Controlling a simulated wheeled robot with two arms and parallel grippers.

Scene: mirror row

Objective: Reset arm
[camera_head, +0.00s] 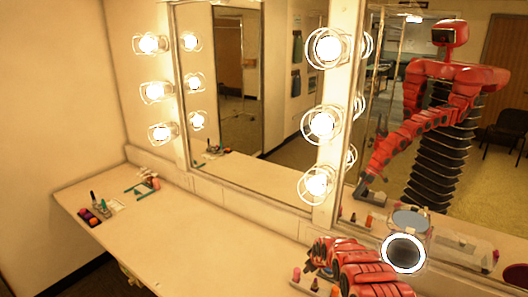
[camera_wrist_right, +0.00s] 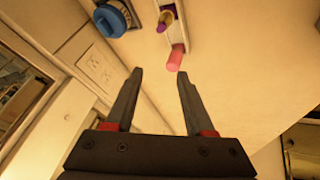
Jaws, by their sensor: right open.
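My right arm comes in at the bottom of the head view, low over the counter (camera_head: 215,235), with its gripper (camera_head: 313,263) near the front of a row of small cosmetics. In the right wrist view my right gripper (camera_wrist_right: 155,75) is open, with two dark fingers apart and nothing between them. A pink cylinder (camera_wrist_right: 176,57) lies beyond the fingertips at the end of a white tray (camera_wrist_right: 180,30). My left gripper is not in view.
A lit round mirror (camera_head: 404,270) stands right of my arm. Pink (camera_head: 297,273) and dark (camera_head: 315,285) bottles stand close beside the gripper. A blue round object (camera_wrist_right: 110,19) is near the tray. Bulb-lined mirrors back the counter; its middle is clear.

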